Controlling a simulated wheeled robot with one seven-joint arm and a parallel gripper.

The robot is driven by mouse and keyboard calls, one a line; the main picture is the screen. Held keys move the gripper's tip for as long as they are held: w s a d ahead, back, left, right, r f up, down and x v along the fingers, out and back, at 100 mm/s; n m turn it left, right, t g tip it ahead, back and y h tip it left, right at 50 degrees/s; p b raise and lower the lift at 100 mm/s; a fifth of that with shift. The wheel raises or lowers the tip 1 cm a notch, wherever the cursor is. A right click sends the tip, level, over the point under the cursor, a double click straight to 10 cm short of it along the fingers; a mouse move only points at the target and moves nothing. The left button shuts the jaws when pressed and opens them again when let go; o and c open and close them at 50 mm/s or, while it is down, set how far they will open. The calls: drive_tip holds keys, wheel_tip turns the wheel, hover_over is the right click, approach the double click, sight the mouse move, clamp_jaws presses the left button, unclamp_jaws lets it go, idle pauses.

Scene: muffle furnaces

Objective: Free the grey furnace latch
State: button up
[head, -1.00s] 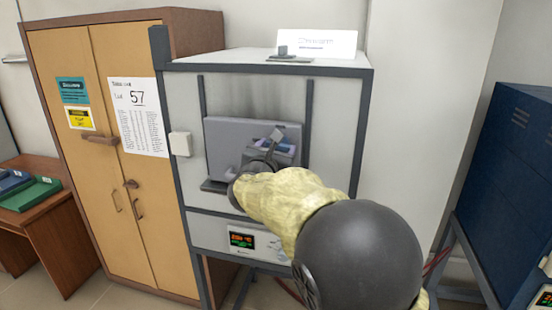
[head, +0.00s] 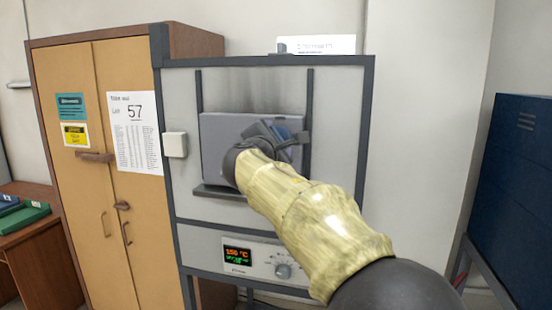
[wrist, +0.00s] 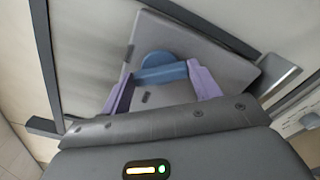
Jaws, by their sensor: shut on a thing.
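The grey furnace (head: 345,110) has a grey door panel (head: 216,135), which looks closed. In the wrist view the door (wrist: 210,60) shows a blue latch handle (wrist: 160,73), a bar on a round boss. The purple fingers of my gripper (wrist: 162,84) stand at both ends of this bar, shut on it. In the head view my gripper (head: 281,132) is at the right part of the door, and my own wrist and forearm hide much of the latch. I cannot tell whether the latch is engaged.
A lit display (head: 238,255) and a knob (head: 283,271) sit below the door. A ledge (head: 212,191) juts out under it. A wooden cabinet (head: 80,200) stands close at left, a blue cabinet (head: 525,190) at right. A white box (head: 174,145) is on the furnace's left side.

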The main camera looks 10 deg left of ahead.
drive_tip(key=shift+f+m+b, duration=0.2)
drive_tip(key=shift+m+b, duration=2.95)
drive_tip(key=shift+m, duration=0.45)
drive_tip(key=o, duration=1)
drive_tip(key=s+b, duration=0.2)
drive_tip(key=s, duration=0.3)
drive_tip(key=s+b, duration=0.2)
drive_tip(key=s, duration=0.4)
drive_tip(key=s+b, duration=0.1)
drive_tip(key=s, duration=0.5)
drive_tip(key=shift+s+a+b, duration=0.15)
drive_tip(key=shift+a+b, duration=0.1)
drive_tip(key=shift+b, duration=0.15)
